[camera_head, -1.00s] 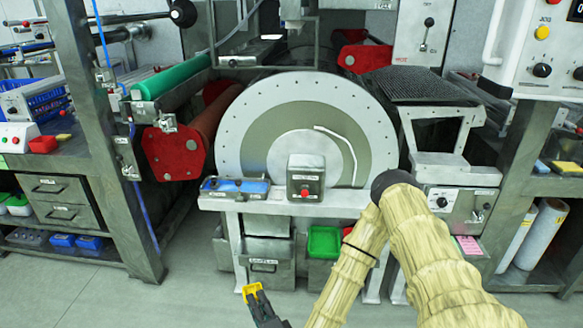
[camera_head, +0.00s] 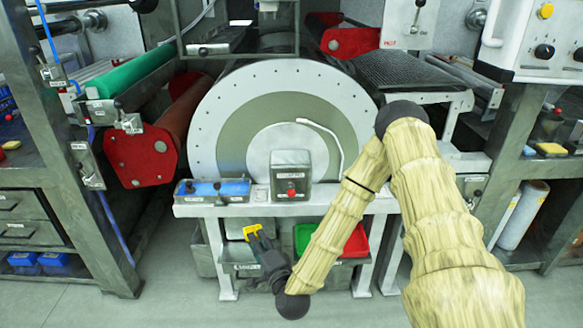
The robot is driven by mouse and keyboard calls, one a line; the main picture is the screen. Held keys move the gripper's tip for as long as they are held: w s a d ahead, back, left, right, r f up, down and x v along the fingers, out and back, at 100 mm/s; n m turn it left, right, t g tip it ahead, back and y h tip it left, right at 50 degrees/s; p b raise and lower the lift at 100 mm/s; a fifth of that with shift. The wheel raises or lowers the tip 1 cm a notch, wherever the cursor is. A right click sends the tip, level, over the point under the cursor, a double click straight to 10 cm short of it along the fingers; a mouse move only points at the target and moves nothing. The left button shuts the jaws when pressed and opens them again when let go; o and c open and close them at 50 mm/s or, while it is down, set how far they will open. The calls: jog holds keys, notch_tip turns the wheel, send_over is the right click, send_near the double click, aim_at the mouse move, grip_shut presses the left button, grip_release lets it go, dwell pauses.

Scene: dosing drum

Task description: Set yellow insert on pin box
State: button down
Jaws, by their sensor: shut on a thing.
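The yellow insert (camera_head: 251,230) is a small yellow piece at the tips of my gripper (camera_head: 256,240). My dark gripper is shut on it and points up and to the left, in front of the drum stand, with the insert showing below the white shelf edge. On that shelf (camera_head: 260,208) lies a blue tray-like box (camera_head: 213,190) with a small label, above and left of the insert and apart from it. It may be the pin box; no label is readable enough to tell. A grey box with a red button (camera_head: 291,178) stands on the shelf right of it.
The large drum (camera_head: 270,90) rises behind the shelf. Green (camera_head: 303,236) and red (camera_head: 356,243) bins sit under the shelf, partly behind my arm. Red roller brackets (camera_head: 137,156) stand left. A grey post frame stands at far left. The floor in front is clear.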

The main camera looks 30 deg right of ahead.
jog(key=w+d+r+m+g+h+b, duration=0.15)
jog(key=d+r, duration=0.35)
jog(key=d, duration=0.5)
jog(key=d+r+m+h+b, duration=0.1)
jog(key=d+r+m+h, duration=0.3)
jog(key=d, duration=0.6)
jog(key=d+r+n+g+h+b, duration=0.1)
jog(key=d+r+h+b, duration=0.1)
jog(key=d+r, duration=0.65)
jog(key=shift+m, duration=0.25)
jog(key=shift+w+a+f+p, duration=0.3)
jog(key=shift+w+a+f, duration=0.85)
jog(key=shift+w, duration=1.15)
jog(key=shift+w+a+f+p, duration=0.25)
jog(key=shift+w+a+f, duration=0.95)
jog(key=shift+w, duration=1.1)
jog(key=shift+w+a+f+p, duration=0.3)
jog(key=shift+w+a+f, duration=0.85)
jog(key=shift+w, duration=1.15)
jog(key=shift+d+f, duration=0.1)
jog(key=shift+f, duration=0.05)
jog(key=c, duration=1.4)
grip_release()
jog(key=shift+o, duration=0.2)
